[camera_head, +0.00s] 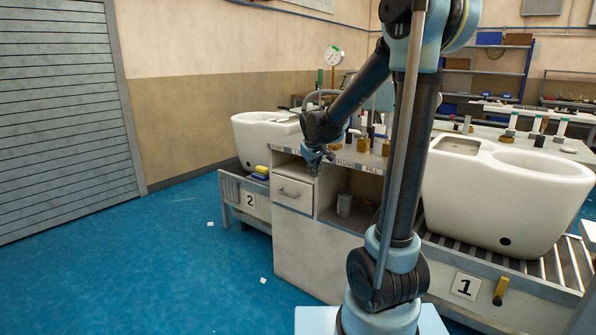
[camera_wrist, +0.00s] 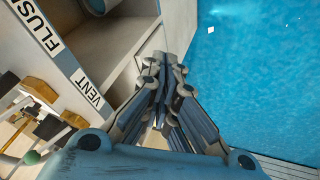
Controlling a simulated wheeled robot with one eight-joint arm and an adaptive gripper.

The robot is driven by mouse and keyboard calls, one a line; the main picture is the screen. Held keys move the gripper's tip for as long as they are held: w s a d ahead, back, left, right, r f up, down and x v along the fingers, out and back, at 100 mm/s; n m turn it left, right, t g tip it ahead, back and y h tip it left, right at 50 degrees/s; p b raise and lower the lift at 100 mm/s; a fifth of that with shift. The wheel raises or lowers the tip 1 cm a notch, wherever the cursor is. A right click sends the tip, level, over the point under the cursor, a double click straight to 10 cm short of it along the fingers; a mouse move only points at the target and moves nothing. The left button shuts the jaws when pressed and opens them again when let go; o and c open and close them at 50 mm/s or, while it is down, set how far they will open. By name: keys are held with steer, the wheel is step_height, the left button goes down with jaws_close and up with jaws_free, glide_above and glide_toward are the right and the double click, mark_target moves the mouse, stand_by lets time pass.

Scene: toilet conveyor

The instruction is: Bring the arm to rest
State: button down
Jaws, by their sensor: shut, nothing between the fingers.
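My gripper (camera_head: 316,166) hangs from my bent arm in front of the cabinet (camera_head: 305,250), near the front edge of its top, above the drawer. In the wrist view my gripper (camera_wrist: 168,75) has its fingers together with nothing between them. The fingers point down past the cabinet front, with the blue floor to their right. I cannot tell whether the fingertips touch the cabinet.
A toilet (camera_head: 505,195) sits on the roller conveyor (camera_head: 555,262) at the right. Another toilet (camera_head: 262,138) is behind, left. The cabinet has a drawer (camera_head: 292,193) and a shelf holding a can (camera_head: 344,204). Valves (camera_wrist: 55,110) stand on its top.

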steer(key=s+d+f+m+g, duration=0.1)
steer(key=s+d, duration=0.3)
steer(key=s, duration=0.8)
steer(key=s+d+f+m+g, duration=0.1)
steer(key=s+d+f+m, duration=0.2)
steer(key=s, duration=0.9)
steer(key=s+d+f+m+g, duration=0.1)
steer(key=s+d+f, duration=0.3)
steer(key=s, duration=0.9)
steer(key=shift+d+f+m+g+y, duration=0.3)
steer(key=shift+d+m, duration=0.3)
steer(key=shift+d, duration=0.55)
